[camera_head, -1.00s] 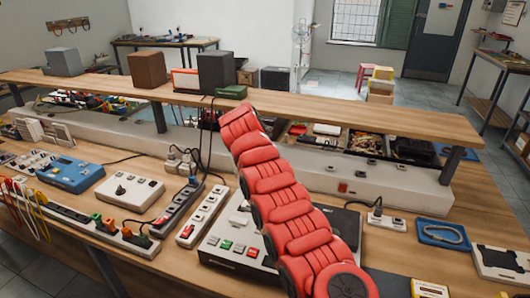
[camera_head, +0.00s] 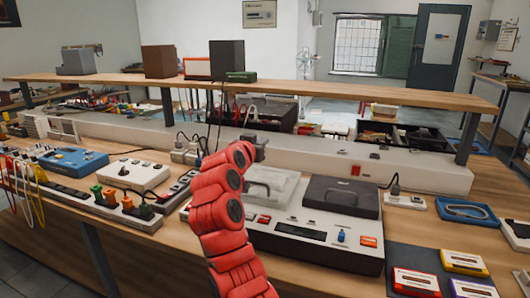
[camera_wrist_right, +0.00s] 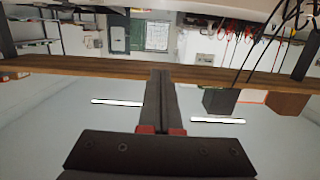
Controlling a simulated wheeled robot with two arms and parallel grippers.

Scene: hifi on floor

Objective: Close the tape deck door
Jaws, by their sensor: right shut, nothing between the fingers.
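The tape deck (camera_head: 313,236) is a pale box with a dark front edge, lying on the bench. A clear-grey cover (camera_head: 285,186) is at its back left and a dark lid (camera_head: 341,195) with a handle is at its right. I cannot tell how far the clear cover is open. My right gripper (camera_head: 256,145) is behind and above the deck's left part, small and dark at the end of the red arm. It is shut and empty; its closed fingers show in the right wrist view (camera_wrist_right: 160,78). My left gripper is out of view.
A wooden shelf (camera_head: 360,92) runs behind the deck, with a grey ledge (camera_head: 310,153) below it. A power strip (camera_head: 175,192) is at left. Cassettes (camera_head: 463,262) lie on a dark mat at right, near a blue tray (camera_head: 467,213).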

